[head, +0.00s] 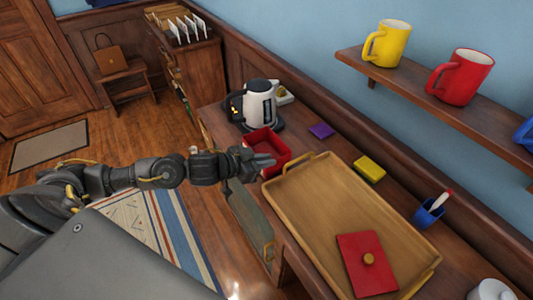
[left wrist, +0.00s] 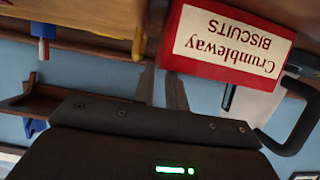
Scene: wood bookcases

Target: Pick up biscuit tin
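The biscuit tin (head: 268,140) is an open red box without its lid, standing on the wooden counter between the kettle and the tray. In the left wrist view the red tin (left wrist: 225,72) shows upside down with a white label reading "Crumbleway Biscuits". My left gripper (head: 264,161) is at the tin's near left wall, its fingers close to the rim. In the left wrist view my two fingers (left wrist: 162,85) stand a small gap apart at the tin's edge; whether they press on the wall cannot be told. A red lid (head: 362,277) with a knob lies on the tray. My right gripper is not in view.
A wooden tray (head: 317,198) lies right of the tin. A kettle (head: 260,103) stands behind it. A shelf with mugs (head: 462,76) hangs above.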

